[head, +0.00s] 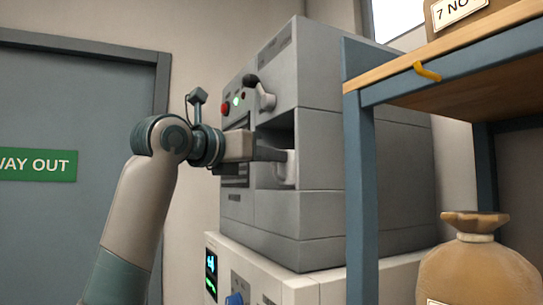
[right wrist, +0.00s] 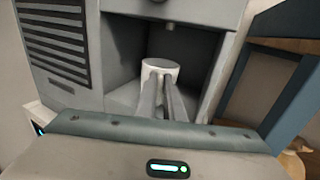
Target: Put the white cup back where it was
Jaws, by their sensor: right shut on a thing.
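The white cup (right wrist: 158,66) stands upright inside the open bay of a grey machine (head: 310,215). It shows in the head view (head: 291,168) partly, with the bay wall and my gripper hiding some of it. My right gripper (head: 280,156) reaches into the bay from the left. In the right wrist view its two fingers (right wrist: 161,85) are closed on the near side of the cup. The lower part of the cup is hidden behind the fingers, so I cannot tell whether it touches the bay floor. My left gripper is not in view.
A lever (head: 265,95), a red button (head: 225,109) and a green light are on the machine's front. A nozzle (right wrist: 170,26) hangs above the cup.

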